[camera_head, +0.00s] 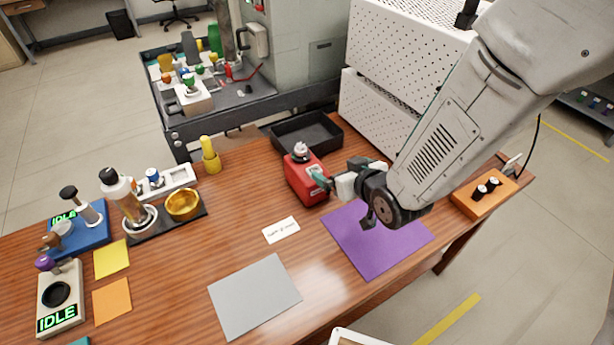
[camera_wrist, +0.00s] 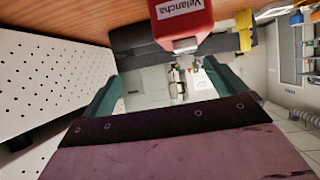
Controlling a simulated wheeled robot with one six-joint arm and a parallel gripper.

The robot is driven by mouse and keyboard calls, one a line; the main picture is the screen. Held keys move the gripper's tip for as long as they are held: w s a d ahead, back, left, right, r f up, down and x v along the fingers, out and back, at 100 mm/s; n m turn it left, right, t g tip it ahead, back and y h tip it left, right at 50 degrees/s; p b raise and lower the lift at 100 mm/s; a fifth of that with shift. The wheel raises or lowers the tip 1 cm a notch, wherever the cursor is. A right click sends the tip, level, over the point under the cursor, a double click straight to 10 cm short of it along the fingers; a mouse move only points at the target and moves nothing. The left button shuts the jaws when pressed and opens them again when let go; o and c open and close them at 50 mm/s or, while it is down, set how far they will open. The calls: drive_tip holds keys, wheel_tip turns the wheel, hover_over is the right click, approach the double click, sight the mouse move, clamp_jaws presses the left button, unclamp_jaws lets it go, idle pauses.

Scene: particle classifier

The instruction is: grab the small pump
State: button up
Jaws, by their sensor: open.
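A small red box-like device with a metal top (camera_head: 305,181), which looks like the small pump, stands on the wooden table in the head view. In the wrist view its red body with a white label (camera_wrist: 182,18) shows at the top edge, partly cut off by the frame.
A black tray (camera_head: 307,134) lies behind the device, beside a white perforated cabinet (camera_head: 376,115). A purple mat (camera_head: 365,255) and a grey mat (camera_head: 255,297) lie in front. A yellow bottle (camera_head: 210,155) stands left. An orange block (camera_head: 484,197) sits on the right.

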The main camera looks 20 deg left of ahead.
sight(310, 167)
drive_tip(key=shift+n+y, duration=0.4)
drive_tip(key=shift+y, duration=0.4)
drive_tip(key=w+a+f, duration=0.1)
drive_tip(key=a, duration=0.2)
drive_tip(key=w+a+f, duration=0.1)
drive_tip(key=a+f, duration=0.3)
drive_tip(key=a, duration=0.1)
drive_tip(key=shift+w+a, duration=0.3)
drive_tip(key=shift+w, duration=0.1)
drive_tip(key=c, duration=1.4)
drive_tip(key=shift+r, duration=0.1)
drive_tip(key=shift+c, duration=0.7)
drive_tip(key=shift+r, duration=0.1)
